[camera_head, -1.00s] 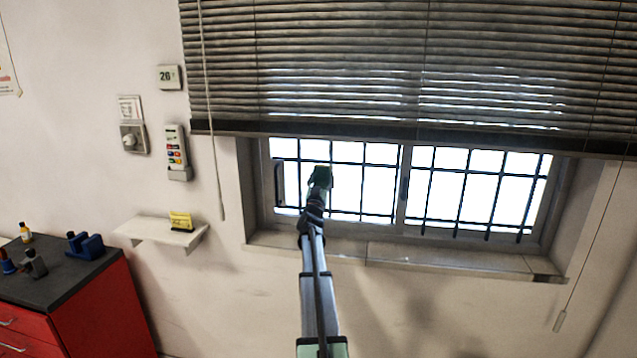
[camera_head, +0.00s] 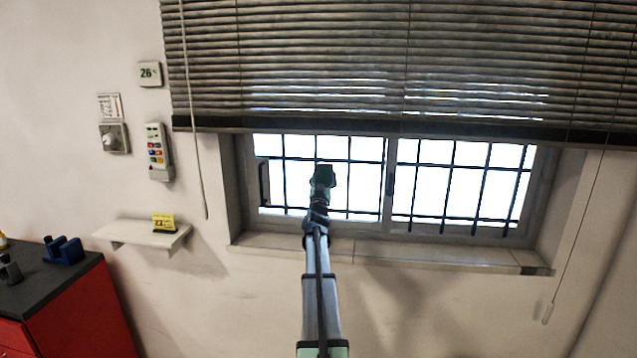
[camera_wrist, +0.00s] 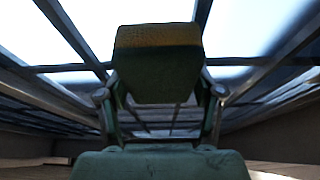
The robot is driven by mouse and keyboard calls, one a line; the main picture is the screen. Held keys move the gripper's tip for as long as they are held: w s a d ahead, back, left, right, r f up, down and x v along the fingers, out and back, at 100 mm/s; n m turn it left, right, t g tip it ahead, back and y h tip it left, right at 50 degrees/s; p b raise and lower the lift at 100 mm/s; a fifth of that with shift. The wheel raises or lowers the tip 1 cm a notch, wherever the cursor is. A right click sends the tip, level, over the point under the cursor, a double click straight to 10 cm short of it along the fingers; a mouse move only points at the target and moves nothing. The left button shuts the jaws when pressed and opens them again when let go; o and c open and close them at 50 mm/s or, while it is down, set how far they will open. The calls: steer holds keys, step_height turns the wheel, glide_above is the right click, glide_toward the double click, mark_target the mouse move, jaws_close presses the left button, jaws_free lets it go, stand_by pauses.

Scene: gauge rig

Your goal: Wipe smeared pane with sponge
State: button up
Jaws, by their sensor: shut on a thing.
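The sponge (camera_wrist: 158,62), dark green with a yellow far edge, sits between the fingers of my gripper (camera_wrist: 160,95) in the wrist view. My gripper is shut on it. In the head view the sponge (camera_head: 325,172) shows as a small dark block in front of the left window pane (camera_head: 355,175), near that pane's middle. The pane is bright white with dark bars across it. Whether the sponge touches the glass cannot be told. Smears are hard to make out against the glare.
A lowered blind (camera_head: 400,60) covers the window's upper part, above my gripper. A sill (camera_head: 440,255) runs below. A window handle (camera_head: 263,182) is on the left frame. A shelf (camera_head: 142,236) with a yellow block (camera_head: 164,223) and a red cabinet (camera_head: 80,315) stand left.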

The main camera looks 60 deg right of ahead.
mark_target(343, 175)
steer(key=shift+s+d+f+b, duration=0.1)
steer(key=shift+s+d+b, duration=0.25)
steer(key=shift+s+b, duration=0.3)
steer(key=shift+s+d+f+b, duration=0.1)
steer(key=shift+s+d+b, duration=0.2)
steer(key=shift+s+b, duration=0.3)
steer(key=s+b, duration=0.1)
steer(key=s+d+b, duration=0.1)
steer(key=s+b, duration=0.1)
steer(key=shift+s+d, duration=0.25)
steer(key=shift+d, duration=0.05)
steer(key=shift+s+d+r+b, duration=0.15)
steer(key=shift+s+d+b, duration=0.05)
steer(key=shift+s+b, duration=0.45)
steer(key=shift+w, duration=0.1)
steer(key=shift+a, duration=0.1)
steer(key=shift+s+a+p, duration=0.2)
steer(key=shift+s+a, duration=0.25)
steer(key=shift+a, duration=0.4)
steer(key=shift+s+a+p, duration=0.2)
steer(key=shift+s+a, duration=0.2)
steer(key=shift+a, duration=0.5)
steer(key=shift+s+a+p, duration=0.2)
steer(key=shift+s+a, duration=0.25)
steer(key=shift+a, duration=0.4)
